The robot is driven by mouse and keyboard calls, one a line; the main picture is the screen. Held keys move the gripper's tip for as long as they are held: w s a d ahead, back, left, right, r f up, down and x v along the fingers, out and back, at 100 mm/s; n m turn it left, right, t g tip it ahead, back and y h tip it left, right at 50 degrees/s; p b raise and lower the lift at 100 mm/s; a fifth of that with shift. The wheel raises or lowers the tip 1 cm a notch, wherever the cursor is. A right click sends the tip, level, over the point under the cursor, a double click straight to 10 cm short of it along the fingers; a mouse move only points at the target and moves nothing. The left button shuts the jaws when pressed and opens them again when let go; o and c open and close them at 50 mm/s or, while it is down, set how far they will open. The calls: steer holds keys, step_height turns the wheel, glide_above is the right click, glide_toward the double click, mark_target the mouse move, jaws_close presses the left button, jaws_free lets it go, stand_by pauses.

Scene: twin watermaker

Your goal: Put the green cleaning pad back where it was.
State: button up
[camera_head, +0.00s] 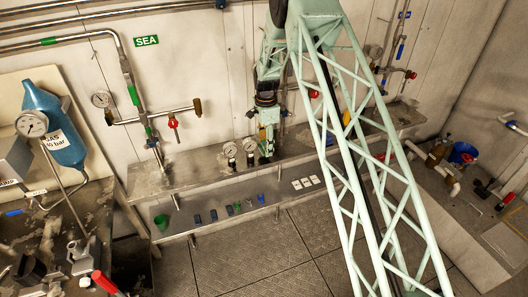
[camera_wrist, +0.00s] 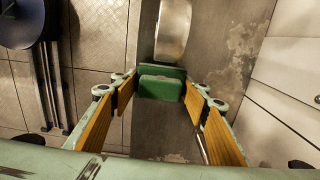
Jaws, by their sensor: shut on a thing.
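The green cleaning pad (camera_wrist: 161,84) shows in the wrist view as a green block between the tips of my gripper (camera_wrist: 160,98). The gripper's orange-lined fingers are shut on it. In the head view my gripper (camera_head: 267,146) hangs down over the metal ledge by the wall, right of the gauges. The pad cannot be made out clearly there. Several small blue and green pieces (camera_head: 229,211) lie in a row on the lower shelf (camera_head: 180,227), below and to the left of my gripper.
Two gauges (camera_head: 230,150) stand on the ledge close to my gripper. A metal cylinder (camera_wrist: 173,30) is just beyond the pad in the wrist view. A green cup (camera_head: 161,221) and white cards (camera_head: 306,183) are on the lower shelf. The tiled floor (camera_head: 250,255) is clear.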

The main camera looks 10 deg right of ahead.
mark_target(264, 151)
steer(key=shift+w+a+f, duration=0.15)
steer(key=shift+w+a, duration=0.2)
steer(key=shift+f, duration=1.65)
steer(key=shift+f, duration=0.15)
steer(key=o, duration=1)
steer(key=shift+c, duration=0.2)
step_height(264, 151, up, 12)
steer(key=shift+r, duration=0.15)
